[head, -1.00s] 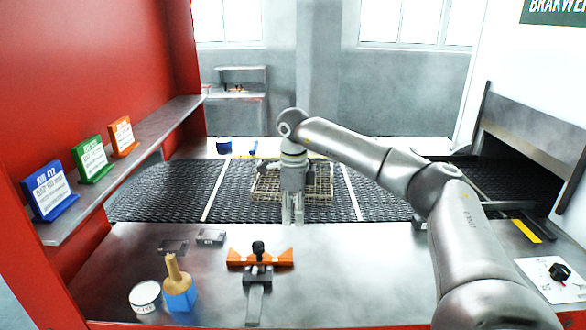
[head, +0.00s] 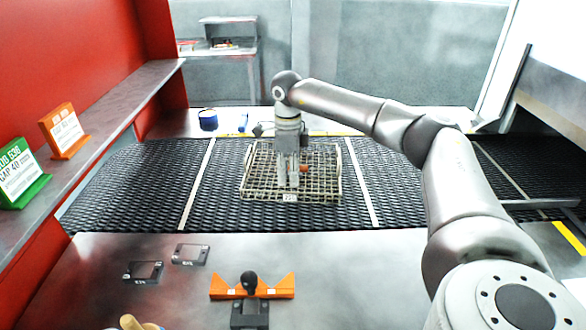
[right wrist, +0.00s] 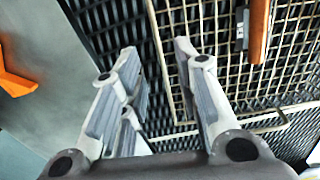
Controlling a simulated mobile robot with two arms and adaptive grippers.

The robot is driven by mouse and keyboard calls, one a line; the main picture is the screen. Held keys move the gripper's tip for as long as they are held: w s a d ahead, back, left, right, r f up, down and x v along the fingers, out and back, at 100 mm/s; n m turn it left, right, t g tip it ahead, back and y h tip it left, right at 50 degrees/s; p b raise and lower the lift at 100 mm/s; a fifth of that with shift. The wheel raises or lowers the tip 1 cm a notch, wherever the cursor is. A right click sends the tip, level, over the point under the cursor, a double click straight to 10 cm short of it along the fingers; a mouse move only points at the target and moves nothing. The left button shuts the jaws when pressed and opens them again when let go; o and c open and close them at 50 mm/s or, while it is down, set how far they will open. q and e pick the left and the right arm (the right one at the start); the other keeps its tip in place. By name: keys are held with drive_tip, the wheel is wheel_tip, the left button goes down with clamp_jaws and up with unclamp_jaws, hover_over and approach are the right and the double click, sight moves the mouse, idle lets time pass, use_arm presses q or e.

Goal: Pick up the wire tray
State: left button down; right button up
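The wire tray (head: 262,190) is a shallow pale wire basket lying on the dark mesh belt, with a small white label on its front side. It also shows at the upper right of the right wrist view (right wrist: 215,60). My right gripper (head: 289,184) points down over the tray's front part. In the right wrist view the right gripper (right wrist: 157,52) is open, with nothing between its fingers; one finger is over the belt, the other near the tray's edge. Contact with the tray cannot be told. An orange-brown item (right wrist: 258,30) lies in the tray. My left gripper is not in view.
The metal bench (head: 150,300) in front of the belt holds an orange fixture with a black knob (head: 250,285) and two small dark plates (head: 190,254). A blue round container (head: 208,119) stands behind the belt. A red wall with a shelf (head: 85,150) bounds the left.

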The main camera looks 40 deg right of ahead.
sight(290, 192)
drive_tip(key=shift+f, duration=0.9)
drive_tip(key=f+p, duration=0.2)
drive_tip(key=f, duration=0.3)
drive_tip(key=shift+s+f, duration=0.2)
clamp_jaws()
drive_tip(key=shift+w, duration=0.1)
